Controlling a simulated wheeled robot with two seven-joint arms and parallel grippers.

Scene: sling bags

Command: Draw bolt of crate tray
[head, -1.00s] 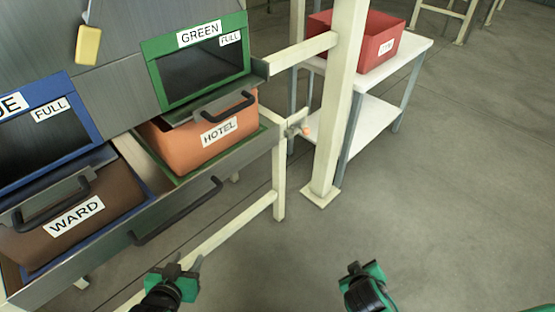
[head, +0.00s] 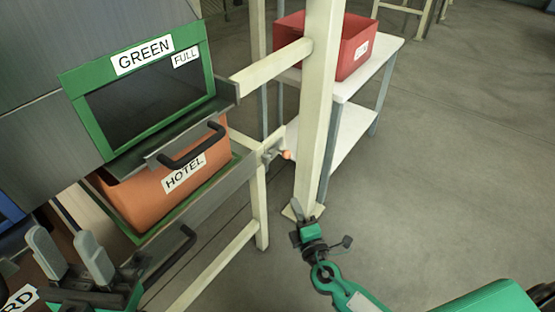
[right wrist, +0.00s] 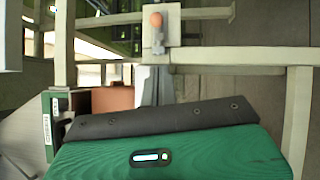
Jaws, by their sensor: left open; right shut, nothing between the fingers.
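The crate tray (head: 207,198) is a grey metal tray with a green edge and a dark handle. It holds the orange HOTEL crate (head: 150,200) below the GREEN opening. The bolt (head: 286,155), with an orange knob, sits on the cream frame at the tray's right end. In the right wrist view the bolt's knob (right wrist: 156,19) shows at top centre against a pale plate. My right gripper (head: 298,209) is shut and empty, below the bolt and apart from it in the head view; its fingers (right wrist: 150,85) point toward the bolt. My left gripper (head: 64,240) is open at lower left, over the brown crate's area.
A cream post (head: 318,110) stands just right of the bolt. Behind it is a white shelf table (head: 383,65) with a red bin (head: 330,45). A brown crate (head: 45,300) is partly hidden at lower left. The floor at right is clear.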

